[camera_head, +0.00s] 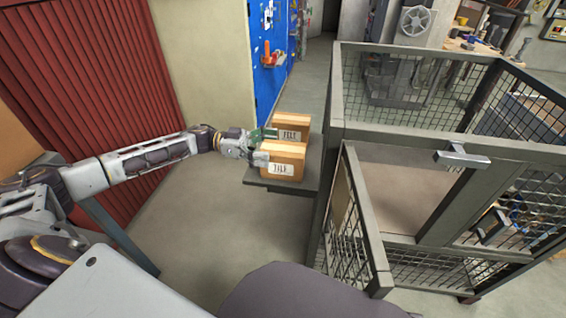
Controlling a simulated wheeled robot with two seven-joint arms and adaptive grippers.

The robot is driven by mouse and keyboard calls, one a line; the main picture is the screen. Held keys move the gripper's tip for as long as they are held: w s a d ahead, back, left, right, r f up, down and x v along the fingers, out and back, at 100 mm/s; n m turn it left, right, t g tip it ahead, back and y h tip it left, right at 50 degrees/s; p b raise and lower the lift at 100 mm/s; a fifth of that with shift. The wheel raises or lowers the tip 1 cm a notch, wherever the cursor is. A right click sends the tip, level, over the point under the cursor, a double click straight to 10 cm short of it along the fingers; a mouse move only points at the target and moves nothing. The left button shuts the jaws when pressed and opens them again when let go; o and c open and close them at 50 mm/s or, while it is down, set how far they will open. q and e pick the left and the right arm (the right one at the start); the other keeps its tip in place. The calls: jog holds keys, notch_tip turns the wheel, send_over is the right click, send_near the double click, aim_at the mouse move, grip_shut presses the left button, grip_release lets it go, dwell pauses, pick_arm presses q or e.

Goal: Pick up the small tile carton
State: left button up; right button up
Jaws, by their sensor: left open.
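Two tan cartons with white printed labels stand on a small dark stand (254,178). The near carton (284,158) is at the stand's front, and the far carton (292,122) is just behind it, partly hidden by it. They look close in size, so I cannot tell surely which is the small tile carton. My left gripper (264,146) is open at the left side of the cartons. One finger is by the far carton and the other is at the near carton's left edge. I cannot tell whether either finger touches. My right gripper is out of view.
A grey mesh cage (335,120) with a half-open gate (360,225) stands close on the stand's right. A blue tool board (268,60) is behind. A red corrugated panel (90,70) is at the left. The floor (225,215) before the stand is clear.

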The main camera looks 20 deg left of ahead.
pick_arm(q)
jog(key=shift+w+d+f, duration=0.1)
jog(key=shift+w+d, duration=0.05)
jog(key=shift+d, duration=0.45)
jog(key=shift+w+d, duration=0.1)
jog(key=shift+d, duration=0.55)
jog(key=shift+w+d, duration=0.1)
jog(key=shift+d, duration=0.05)
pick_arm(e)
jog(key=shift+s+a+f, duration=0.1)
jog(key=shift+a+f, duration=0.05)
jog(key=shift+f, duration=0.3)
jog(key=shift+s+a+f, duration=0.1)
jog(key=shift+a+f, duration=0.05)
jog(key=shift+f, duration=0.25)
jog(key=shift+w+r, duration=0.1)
pick_arm(q)
jog(key=shift+c, duration=0.6)
jog(key=c, duration=1)
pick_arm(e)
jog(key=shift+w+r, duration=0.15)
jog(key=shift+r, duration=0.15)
